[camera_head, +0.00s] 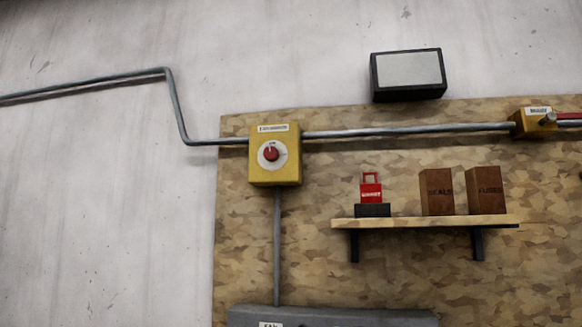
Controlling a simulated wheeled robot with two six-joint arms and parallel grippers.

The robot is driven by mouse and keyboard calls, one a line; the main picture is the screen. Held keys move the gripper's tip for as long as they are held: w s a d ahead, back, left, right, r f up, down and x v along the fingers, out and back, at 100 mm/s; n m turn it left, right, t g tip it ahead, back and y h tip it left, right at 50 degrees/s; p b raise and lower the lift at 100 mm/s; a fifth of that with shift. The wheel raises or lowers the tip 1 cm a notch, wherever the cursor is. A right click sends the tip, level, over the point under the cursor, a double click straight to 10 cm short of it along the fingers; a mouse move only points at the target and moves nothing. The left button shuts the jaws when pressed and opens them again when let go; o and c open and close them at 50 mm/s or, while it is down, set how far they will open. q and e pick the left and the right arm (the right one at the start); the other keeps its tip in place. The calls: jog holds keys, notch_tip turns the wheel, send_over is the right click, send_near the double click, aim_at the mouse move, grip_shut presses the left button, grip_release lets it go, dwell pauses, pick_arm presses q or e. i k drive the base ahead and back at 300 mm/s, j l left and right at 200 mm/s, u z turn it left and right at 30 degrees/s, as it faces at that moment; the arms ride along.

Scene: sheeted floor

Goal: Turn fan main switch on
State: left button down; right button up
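A yellow switch box (275,172) is mounted at the left edge of the board. It has a red rotary knob (271,153) on a round white plate, and a small white label on top that is too blurred to read surely. A grey box (335,316) is cut off by the bottom edge, with a label (270,324) that seems to start with "FAN". Neither of my grippers is in view.
A wooden shelf (425,222) on brackets holds a red padlock (371,190) on a dark block and two brown boxes (437,192), (486,191). A grey conduit (410,131) joins the yellow boxes; another runs down to the grey box. A dark-framed panel (408,72) hangs above.

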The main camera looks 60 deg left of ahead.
aim_at(270, 154)
jog(key=u, duration=2.05)
